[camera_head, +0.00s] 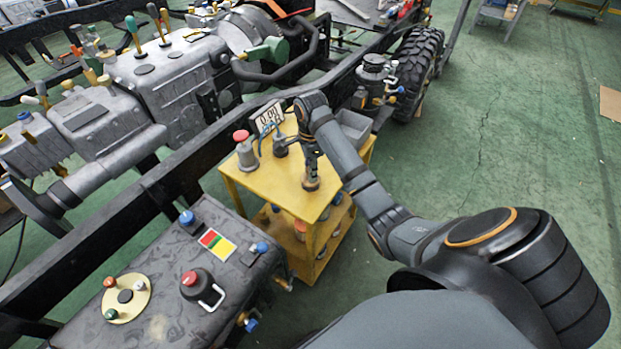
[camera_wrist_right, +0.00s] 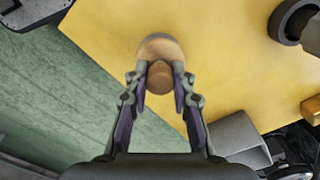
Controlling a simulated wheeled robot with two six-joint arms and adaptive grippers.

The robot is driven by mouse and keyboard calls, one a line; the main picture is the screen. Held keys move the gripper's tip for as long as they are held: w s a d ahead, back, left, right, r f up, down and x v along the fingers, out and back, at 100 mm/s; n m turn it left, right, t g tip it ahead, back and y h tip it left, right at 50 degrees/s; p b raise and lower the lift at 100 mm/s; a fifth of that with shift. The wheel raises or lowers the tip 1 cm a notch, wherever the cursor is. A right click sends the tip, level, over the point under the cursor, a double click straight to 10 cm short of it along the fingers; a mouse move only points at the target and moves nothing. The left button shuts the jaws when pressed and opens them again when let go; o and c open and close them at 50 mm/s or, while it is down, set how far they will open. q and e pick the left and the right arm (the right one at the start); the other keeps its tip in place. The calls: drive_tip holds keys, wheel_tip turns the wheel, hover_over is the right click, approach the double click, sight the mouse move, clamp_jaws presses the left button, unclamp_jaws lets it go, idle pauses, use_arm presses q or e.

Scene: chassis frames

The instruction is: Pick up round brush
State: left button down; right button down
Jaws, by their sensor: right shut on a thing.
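The round brush (camera_wrist_right: 157,47) shows in the right wrist view as a tan disc with a brown knob handle, over the yellow cart top (camera_wrist_right: 225,60). My right gripper (camera_wrist_right: 160,84) is shut on the knob, one finger on each side. In the head view my right gripper (camera_head: 310,172) points down at the front part of the yellow cart top (camera_head: 270,178), with the brush (camera_head: 310,185) small and dark at its tips. I cannot tell whether the brush touches the cart top. My left gripper is not in view.
A red-topped grey bottle (camera_head: 246,150), a display (camera_head: 268,117) and a grey bin (camera_head: 350,130) stand on the cart. A black chassis rail (camera_head: 170,172) runs along its left. A grey box with buttons (camera_head: 160,290) is at the lower left. Green floor at the right is open.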

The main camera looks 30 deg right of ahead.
wheel_tip(320, 180, up, 4)
drive_tip(key=p, duration=0.3)
drive_tip(key=shift+r+p, duration=0.15)
drive_tip(key=shift+p, duration=0.25)
drive_tip(key=s+a+r+p, duration=0.8)
drive_tip(key=s+a+p, duration=0.1)
drive_tip(key=p, duration=0.5)
drive_tip(key=shift+s+a+r, duration=0.15)
drive_tip(key=shift+s+r, duration=0.2)
drive_tip(key=shift+s, duration=0.45)
drive_tip(key=c, duration=1.6)
unclamp_jaws()
drive_tip(key=shift+c, duration=0.2)
clamp_jaws()
